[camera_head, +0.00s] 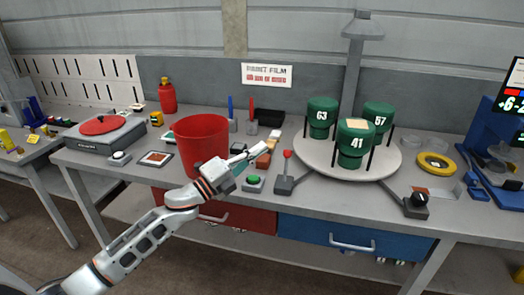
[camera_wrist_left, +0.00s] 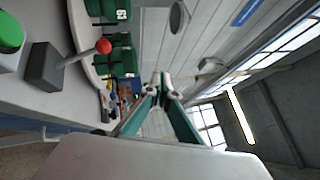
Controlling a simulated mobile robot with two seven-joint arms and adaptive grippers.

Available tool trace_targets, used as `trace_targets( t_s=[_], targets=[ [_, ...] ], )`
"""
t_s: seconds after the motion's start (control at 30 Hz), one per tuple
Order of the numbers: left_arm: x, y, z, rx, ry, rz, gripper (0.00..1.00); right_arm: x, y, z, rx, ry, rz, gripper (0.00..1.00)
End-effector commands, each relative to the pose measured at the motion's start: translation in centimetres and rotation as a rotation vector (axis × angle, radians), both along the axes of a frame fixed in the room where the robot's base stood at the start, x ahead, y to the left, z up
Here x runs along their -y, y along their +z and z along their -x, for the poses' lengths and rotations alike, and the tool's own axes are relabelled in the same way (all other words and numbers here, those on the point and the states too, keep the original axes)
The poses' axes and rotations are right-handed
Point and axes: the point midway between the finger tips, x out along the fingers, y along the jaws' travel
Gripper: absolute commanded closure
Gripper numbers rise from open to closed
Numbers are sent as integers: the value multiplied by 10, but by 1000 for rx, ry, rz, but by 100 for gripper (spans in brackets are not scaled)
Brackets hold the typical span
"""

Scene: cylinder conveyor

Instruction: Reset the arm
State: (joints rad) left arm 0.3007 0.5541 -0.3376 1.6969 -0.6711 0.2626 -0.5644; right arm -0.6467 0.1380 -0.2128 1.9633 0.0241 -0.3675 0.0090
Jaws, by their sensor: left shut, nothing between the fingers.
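My left arm reaches in from the lower left in the head view. Its gripper (camera_head: 250,156) is shut and empty, held in front of the red bucket (camera_head: 202,139) and pointing right. In the left wrist view my gripper's fingers (camera_wrist_left: 165,90) meet at their tips with nothing between them. Three green canisters numbered 63 (camera_head: 321,112), 57 (camera_head: 379,112) and 41 (camera_head: 352,150) stand on the round white platform (camera_head: 310,156). My right gripper is not in view.
A green button (camera_head: 253,180) and a red-knobbed lever (camera_head: 286,170) stand near the bench edge by my gripper. A red disc lies on a grey device (camera_head: 120,136) at left. A yellow ring (camera_head: 436,163) lies at right.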

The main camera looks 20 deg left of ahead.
Motion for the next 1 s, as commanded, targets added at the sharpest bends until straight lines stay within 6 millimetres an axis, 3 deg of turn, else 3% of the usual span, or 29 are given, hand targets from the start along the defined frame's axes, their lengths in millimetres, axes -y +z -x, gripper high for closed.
trace_targets(
  t_s=[0.33, 0.47, 0.57, 0.67, 0.87, 1.0],
  targets=[
    [0, -2, 0, -4, 1, 4, 100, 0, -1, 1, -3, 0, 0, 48],
    [4, -27, 9, -74, 6, 71, 100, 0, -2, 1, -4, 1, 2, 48],
    [8, -72, 27, -206, 24, 200, 100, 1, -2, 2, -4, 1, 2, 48],
    [12, -131, 57, -383, 62, 373, 100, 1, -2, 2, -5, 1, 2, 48],
    [18, -243, 137, -740, 181, 721, 100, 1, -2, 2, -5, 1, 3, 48],
    [23, -309, 205, -966, 290, 943, 100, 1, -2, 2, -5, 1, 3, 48]
  ],
)
